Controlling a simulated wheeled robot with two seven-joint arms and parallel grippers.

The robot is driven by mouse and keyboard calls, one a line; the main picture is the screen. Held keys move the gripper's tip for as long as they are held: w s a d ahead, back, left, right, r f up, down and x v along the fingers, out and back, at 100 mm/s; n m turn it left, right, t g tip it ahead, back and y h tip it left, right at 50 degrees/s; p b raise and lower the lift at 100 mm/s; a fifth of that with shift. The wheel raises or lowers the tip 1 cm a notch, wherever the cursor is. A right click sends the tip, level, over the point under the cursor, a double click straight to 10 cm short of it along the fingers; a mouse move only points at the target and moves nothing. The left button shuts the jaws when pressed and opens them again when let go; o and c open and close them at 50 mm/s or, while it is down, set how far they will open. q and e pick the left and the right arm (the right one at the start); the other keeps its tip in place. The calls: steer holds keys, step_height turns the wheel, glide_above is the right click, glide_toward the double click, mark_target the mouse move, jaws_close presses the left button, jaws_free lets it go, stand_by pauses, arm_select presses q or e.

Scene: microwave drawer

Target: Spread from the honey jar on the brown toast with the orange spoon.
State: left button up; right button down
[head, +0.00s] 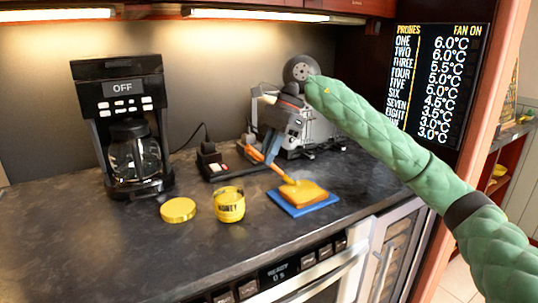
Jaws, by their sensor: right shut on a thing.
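The brown toast (303,196) lies on a blue board (328,201) near the counter's front edge. An orange patch shows on its upper left part. The honey jar (230,206) stands upright and open to the left of the board, and its yellow lid (178,210) lies on the counter left of it. My right gripper (262,150) is shut on the orange spoon (269,164). The spoon slants down to the right, its yellow-coated tip at the toast's upper left; I cannot tell whether it touches. My left gripper is out of view.
A black coffee maker (125,130) with a glass pot stands at the back left. A silver appliance (315,130) stands behind my right gripper. A dark box with a cable (211,160) sits behind the jar. The counter's front left is clear.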

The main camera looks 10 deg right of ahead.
steer(key=shift+r+p, duration=0.95)
steer(key=shift+r, duration=1.75)
